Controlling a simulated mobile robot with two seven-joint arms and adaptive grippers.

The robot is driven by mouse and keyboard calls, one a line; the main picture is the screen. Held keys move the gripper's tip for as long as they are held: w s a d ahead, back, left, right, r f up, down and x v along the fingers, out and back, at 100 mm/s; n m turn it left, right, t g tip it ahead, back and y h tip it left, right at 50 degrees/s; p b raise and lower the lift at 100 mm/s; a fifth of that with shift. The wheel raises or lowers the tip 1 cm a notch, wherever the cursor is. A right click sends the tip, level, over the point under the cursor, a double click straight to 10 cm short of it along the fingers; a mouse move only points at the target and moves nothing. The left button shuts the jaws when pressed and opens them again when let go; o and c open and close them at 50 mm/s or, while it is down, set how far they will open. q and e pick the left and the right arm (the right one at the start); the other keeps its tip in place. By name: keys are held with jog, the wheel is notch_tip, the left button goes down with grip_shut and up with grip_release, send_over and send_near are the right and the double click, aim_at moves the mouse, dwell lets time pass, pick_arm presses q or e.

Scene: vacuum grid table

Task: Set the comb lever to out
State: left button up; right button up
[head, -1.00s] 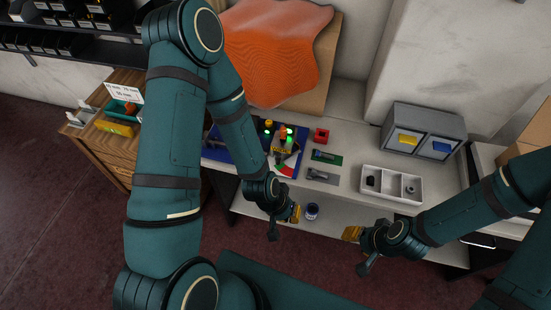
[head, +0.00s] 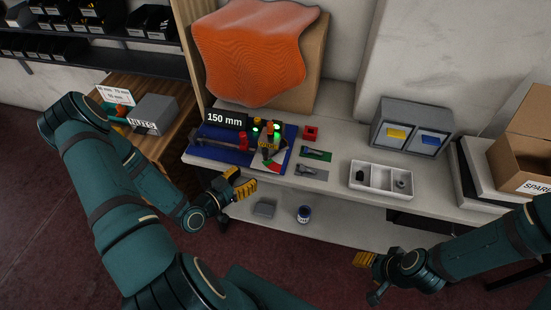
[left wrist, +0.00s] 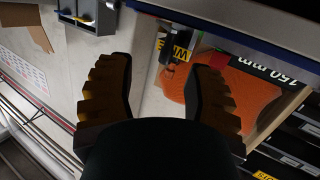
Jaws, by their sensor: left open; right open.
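A blue-based fixture (head: 221,153) stands on the light table below the black "150 mm" sign (head: 225,119). It carries a grey bar, a red upright part (head: 243,141), and a cluster with green lights; I cannot single out the comb lever. To its right lie a green plate (head: 322,155) and a grey plate (head: 318,175), each with a dark part on it. My left gripper (head: 240,181) is open and empty in front of the table edge; its spread yellow fingers also show in the left wrist view (left wrist: 160,78). My right gripper (head: 363,259) is open, low in front of the table, apart from everything.
A red block (head: 310,132), a white divided tray (head: 381,189) and a grey two-bay bin (head: 391,143) stand on the table. A lower shelf holds a dark can (head: 304,214) and a grey box (head: 264,208).

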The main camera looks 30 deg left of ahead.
aim_at(263, 153)
pick_arm(q)
jog(key=w, duration=0.3)
jog(key=w+r+t+b, duration=0.1)
jog(key=w, duration=0.3)
jog(key=w+d+t, duration=0.1)
jog(key=w, duration=0.3)
jog(key=shift+w+r+m+b, duration=0.1)
jog(key=shift+r+m+b, duration=0.15)
jog(key=shift+m+b, duration=0.1)
pick_arm(e)
jog(key=shift+s+d+f, duration=0.1)
jog(key=shift+d+f, duration=0.5)
jog(key=shift+f, duration=0.35)
pick_arm(q)
grip_shut()
